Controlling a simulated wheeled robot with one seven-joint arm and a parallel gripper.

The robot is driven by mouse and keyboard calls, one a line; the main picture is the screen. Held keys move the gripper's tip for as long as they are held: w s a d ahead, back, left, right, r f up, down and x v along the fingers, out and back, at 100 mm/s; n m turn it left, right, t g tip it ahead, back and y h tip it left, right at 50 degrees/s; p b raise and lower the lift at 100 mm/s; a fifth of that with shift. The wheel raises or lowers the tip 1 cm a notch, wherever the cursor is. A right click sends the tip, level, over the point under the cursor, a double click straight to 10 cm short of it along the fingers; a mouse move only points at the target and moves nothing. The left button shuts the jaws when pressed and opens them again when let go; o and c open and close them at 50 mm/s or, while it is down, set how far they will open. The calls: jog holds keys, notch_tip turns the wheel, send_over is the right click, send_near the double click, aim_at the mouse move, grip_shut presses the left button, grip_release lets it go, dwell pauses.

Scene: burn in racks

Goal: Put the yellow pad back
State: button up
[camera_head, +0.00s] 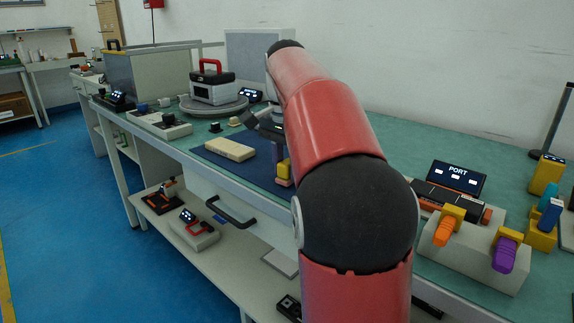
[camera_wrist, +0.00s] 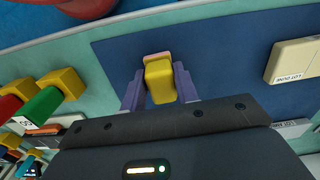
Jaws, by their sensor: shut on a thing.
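My gripper (camera_wrist: 158,76) is shut on the yellow pad (camera_wrist: 160,84), a small yellow block with a pinkish strip at its far end. The two purple fingers stand on either side of it. In the head view, the yellow pad (camera_head: 283,169) shows just left of my arm, over or at the right part of the blue mat (camera_head: 262,174). I cannot tell whether it touches the mat. My red arm hides most of my gripper and the bench behind it in the head view.
A cream block (camera_head: 230,149) lies on the mat. A tester with a red handle (camera_head: 212,82) stands behind it. At right are a PORT display (camera_head: 457,177), an orange plug (camera_head: 444,231), a purple plug (camera_head: 504,254) and yellow blocks (camera_head: 546,175).

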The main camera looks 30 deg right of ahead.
jog(key=shift+f, duration=0.2)
jog(key=o, duration=0.9)
jog(key=shift+o, duration=0.2)
jog(key=shift+f+b, duration=0.15)
jog(key=shift+b, duration=0.4)
notch_tip(320, 180, up, 8)
jog(key=p, duration=0.3)
jog(key=s+a+f+n+t, duration=0.2)
jog(key=s+a+f+n, duration=0.4)
jog(key=s+f, duration=0.4)
jog(key=s+a+f+n+t, duration=0.3)
jog(key=s+a+f+n, duration=0.4)
jog(key=s+f, duration=0.2)
jog(key=shift+s+a+f+t, duration=0.3)
jog(key=shift+s+a+f, duration=0.05)
jog(key=shift+s, duration=0.3)
